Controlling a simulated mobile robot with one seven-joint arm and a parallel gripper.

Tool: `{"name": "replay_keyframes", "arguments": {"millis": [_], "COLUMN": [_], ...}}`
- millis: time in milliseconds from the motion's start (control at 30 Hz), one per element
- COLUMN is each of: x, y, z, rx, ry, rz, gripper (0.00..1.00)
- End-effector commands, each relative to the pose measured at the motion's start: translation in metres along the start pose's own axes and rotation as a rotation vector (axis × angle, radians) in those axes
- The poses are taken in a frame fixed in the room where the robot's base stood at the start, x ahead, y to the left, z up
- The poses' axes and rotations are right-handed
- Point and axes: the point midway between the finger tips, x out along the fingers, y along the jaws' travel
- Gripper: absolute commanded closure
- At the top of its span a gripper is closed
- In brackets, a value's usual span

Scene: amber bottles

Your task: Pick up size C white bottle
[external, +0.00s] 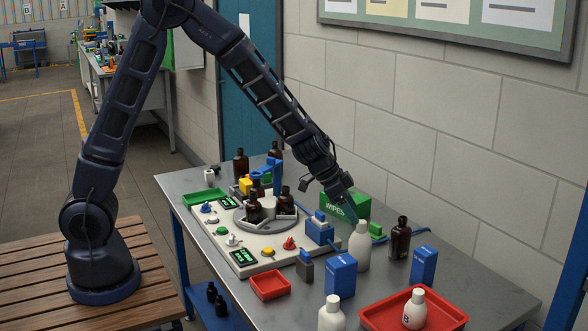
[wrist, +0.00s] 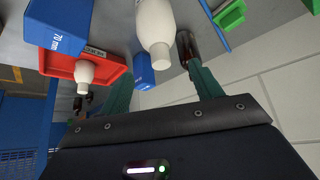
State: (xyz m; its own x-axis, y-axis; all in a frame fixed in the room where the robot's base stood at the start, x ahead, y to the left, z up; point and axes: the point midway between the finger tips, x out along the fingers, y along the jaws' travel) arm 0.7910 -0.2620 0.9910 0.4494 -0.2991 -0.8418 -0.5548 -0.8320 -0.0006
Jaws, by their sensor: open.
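Three white bottles show in the external view. One (external: 359,247) stands upright on the table by my gripper (external: 349,208). Another stands at the front edge (external: 331,316), and a third with a dark mark stands in the red tray (external: 414,309). No size letter is readable. In the wrist view a white bottle (wrist: 153,25) lies ahead of the gap between the open, empty teal fingers of my gripper (wrist: 158,75). The tray bottle (wrist: 84,73) shows further left. Contact between fingers and the near bottle cannot be told.
A brown bottle (external: 400,239) stands right of the near white bottle, with blue boxes (external: 341,276) (external: 423,266) close by. A green wipes box (external: 335,203) is behind. A white device (external: 266,258) with brown bottles fills the left. The large red tray (external: 455,318) is at front right.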

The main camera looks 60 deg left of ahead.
Motion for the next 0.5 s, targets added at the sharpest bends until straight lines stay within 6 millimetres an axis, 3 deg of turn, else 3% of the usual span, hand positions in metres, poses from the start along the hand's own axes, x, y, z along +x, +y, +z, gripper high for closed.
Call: {"name": "replay_keyframes", "arguments": {"millis": [100, 500], "x": [0.014, 0.042], "y": [0.000, -0.001], "z": [0.000, -0.001], "rx": [-0.001, -0.001], "ry": [0.000, -0.002], "rz": [0.002, 0.001], "gripper": [0.36, 0.36]}}
